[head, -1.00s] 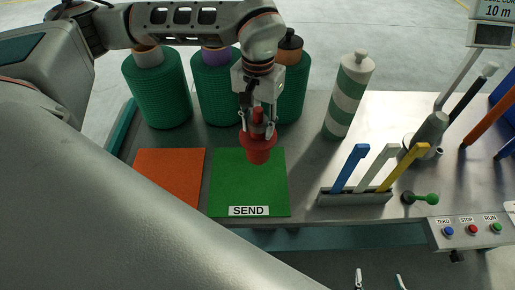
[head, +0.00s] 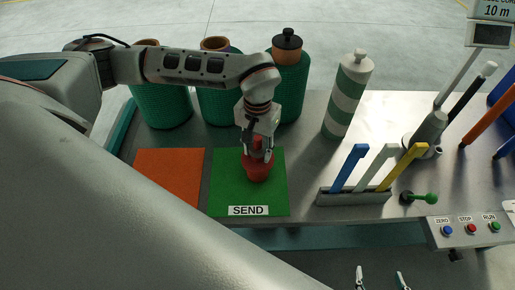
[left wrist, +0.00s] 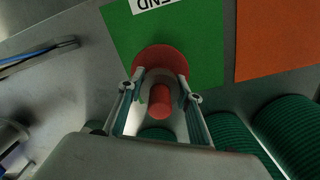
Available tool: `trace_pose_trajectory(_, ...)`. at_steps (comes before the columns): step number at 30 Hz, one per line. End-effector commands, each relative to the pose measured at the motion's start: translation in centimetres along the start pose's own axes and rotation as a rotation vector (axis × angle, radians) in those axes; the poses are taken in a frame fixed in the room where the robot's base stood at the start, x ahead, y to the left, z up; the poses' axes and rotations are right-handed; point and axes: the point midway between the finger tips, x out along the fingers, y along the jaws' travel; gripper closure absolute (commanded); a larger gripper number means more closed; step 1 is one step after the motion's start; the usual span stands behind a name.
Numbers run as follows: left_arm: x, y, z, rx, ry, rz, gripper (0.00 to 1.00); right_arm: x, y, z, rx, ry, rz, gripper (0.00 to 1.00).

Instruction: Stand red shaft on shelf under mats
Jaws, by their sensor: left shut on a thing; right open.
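The red shaft (head: 257,174) has a wide round flange and a narrower knob at the top. It is upright over the green SEND mat (head: 223,195), at or just above its surface; I cannot tell if it touches. My left gripper (head: 257,152) points down and is shut on the shaft's narrow top. In the left wrist view, the red flange (left wrist: 160,60) shows beyond the two fingers. An orange mat (head: 168,176) lies left of the green one. The teal shelf (head: 330,238) shows below the table's front edge. My right gripper (head: 380,280) is open and empty at the bottom.
Several green mesh rolls (head: 160,105) stand behind the mats, close to my left arm. A green-and-white striped cylinder (head: 347,95) stands to their right. A rack (head: 352,198) holds blue, white and yellow sticks. A button panel (head: 468,231) is at the front right.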

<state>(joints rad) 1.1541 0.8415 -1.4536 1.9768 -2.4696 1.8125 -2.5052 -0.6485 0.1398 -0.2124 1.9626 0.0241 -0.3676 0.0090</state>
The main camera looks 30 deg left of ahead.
Motion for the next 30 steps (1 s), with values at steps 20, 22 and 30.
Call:
trace_pose_trajectory(20, 0.2, 0.0, 0.0, 0.0, 0.0, 0.0, 0.49, 0.1, 0.0, 0.2, 0.0, -0.003, 0.0, 0.33)
trace_pose_trajectory(22, -0.1, 0.0, 0.0, 0.0, 0.0, 0.0, 0.49, 0.0, 0.0, 0.1, 0.0, -0.002, 0.0, 0.33)
trace_pose_trajectory(30, -4.3, 0.0, -0.2, 0.0, 0.007, 0.0, 0.49, 0.1, 0.0, -0.1, 0.0, 0.003, 0.0, 0.33)
